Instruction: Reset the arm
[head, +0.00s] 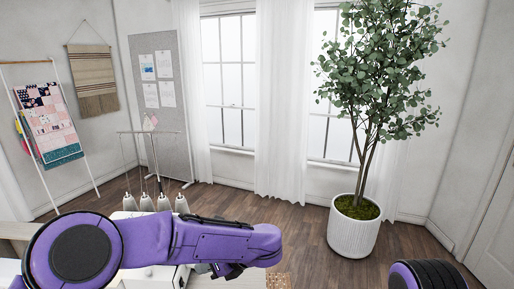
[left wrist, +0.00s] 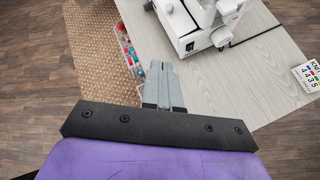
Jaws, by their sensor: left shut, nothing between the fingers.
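My left arm is purple and reaches across the lower left of the head view. Its gripper (head: 228,270) is small and partly hidden under the forearm there. In the left wrist view the left gripper's grey fingers (left wrist: 160,72) are together, with nothing between them. They are above the edge of a pale wood table (left wrist: 262,82), beside a woven rug. Only a purple and black part of my right arm shows at the bottom right of the head view; its gripper is out of the picture.
A white sewing machine (left wrist: 200,22) stands on the table, close to the left fingers. A box of coloured spools (left wrist: 125,45) is beside the table, over the woven rug (left wrist: 95,62). A potted tree (head: 354,228) stands at the right. Wood floor (head: 290,228) is open between.

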